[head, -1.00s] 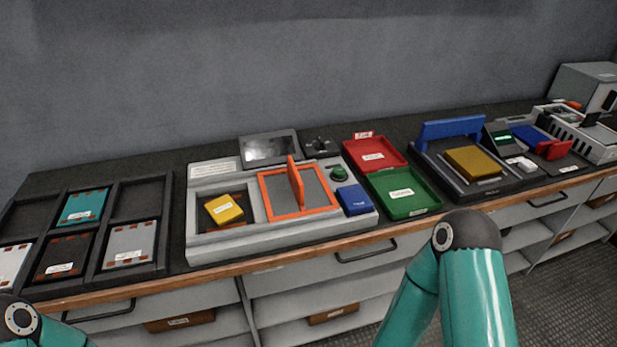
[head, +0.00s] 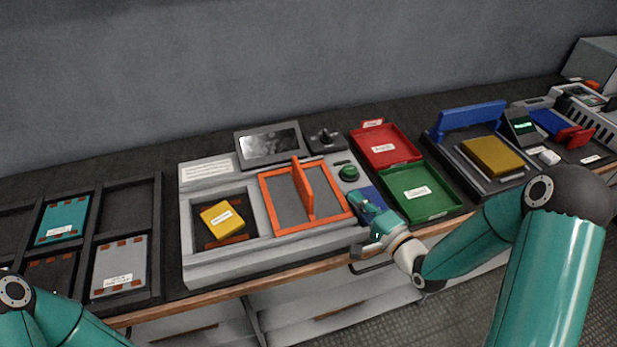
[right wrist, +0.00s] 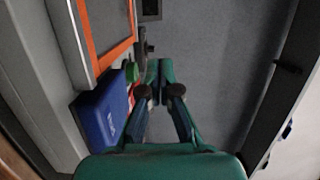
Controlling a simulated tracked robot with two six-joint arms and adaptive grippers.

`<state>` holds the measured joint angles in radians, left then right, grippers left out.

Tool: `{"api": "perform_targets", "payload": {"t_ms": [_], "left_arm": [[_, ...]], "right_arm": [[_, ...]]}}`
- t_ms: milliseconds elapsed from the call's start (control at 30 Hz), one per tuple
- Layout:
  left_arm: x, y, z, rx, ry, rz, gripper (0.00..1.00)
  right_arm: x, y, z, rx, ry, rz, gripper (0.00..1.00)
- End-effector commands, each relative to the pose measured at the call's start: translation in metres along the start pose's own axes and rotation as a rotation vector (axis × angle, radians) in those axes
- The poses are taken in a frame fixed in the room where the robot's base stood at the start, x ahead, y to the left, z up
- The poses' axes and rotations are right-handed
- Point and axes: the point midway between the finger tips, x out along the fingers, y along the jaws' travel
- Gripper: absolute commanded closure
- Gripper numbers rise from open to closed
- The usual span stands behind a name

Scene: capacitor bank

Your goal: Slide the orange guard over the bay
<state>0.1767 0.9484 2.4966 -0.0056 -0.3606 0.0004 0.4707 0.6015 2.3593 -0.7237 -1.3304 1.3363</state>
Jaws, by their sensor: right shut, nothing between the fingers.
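The orange guard (head: 305,190) is a flat frame with an upright orange fin, on the right part of the grey fixture (head: 215,265). The bay (head: 232,240) is the recess to its left, uncovered, with a yellow block (head: 222,219) lying askew in it. My right gripper (head: 369,203) is shut and empty, to the right of the guard, in front of the blue block (head: 368,192), partly hiding it. In the right wrist view the shut fingers (right wrist: 160,75) are beside the blue block (right wrist: 104,120), with the guard's edge (right wrist: 88,45) at upper left. My left gripper is out of view.
A green button (head: 347,172) and a black switch (head: 324,138) sit behind the blue block. Red (head: 384,147) and green (head: 420,192) trays stand to the right. A dark rack (head: 125,225) with flat cards is at left.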

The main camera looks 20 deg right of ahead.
Motion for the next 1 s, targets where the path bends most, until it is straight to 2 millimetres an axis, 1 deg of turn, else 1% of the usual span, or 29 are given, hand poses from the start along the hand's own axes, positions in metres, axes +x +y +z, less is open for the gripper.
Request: {"api": "perform_targets", "payload": {"t_ms": [33, 133, 233, 367, 467, 833, 900, 1000], "left_arm": [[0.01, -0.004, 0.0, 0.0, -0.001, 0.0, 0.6], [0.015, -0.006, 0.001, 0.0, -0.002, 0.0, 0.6], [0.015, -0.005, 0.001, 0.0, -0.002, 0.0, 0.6], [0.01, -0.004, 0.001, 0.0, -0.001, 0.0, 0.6], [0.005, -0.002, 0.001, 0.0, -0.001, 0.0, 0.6], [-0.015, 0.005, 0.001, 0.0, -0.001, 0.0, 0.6], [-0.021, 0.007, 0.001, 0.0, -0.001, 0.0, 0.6], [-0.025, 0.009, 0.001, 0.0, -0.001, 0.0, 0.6]], "right_arm": [[0.002, 0.008, 0.002, 0.003, -0.007, -0.009, 1.0], [0.006, 0.011, 0.006, 0.011, -0.018, -0.019, 1.0], [0.011, 0.01, 0.007, 0.013, -0.023, -0.022, 1.0], [0.023, 0.008, 0.009, 0.014, -0.027, -0.022, 1.0], [0.039, 0.007, 0.011, 0.013, -0.03, -0.021, 1.0], [0.113, 0.006, 0.014, 0.015, -0.029, -0.02, 1.0], [0.113, 0.006, 0.028, 0.017, -0.032, -0.016, 1.0], [0.115, 0.006, 0.04, 0.016, -0.03, -0.018, 1.0]]}}
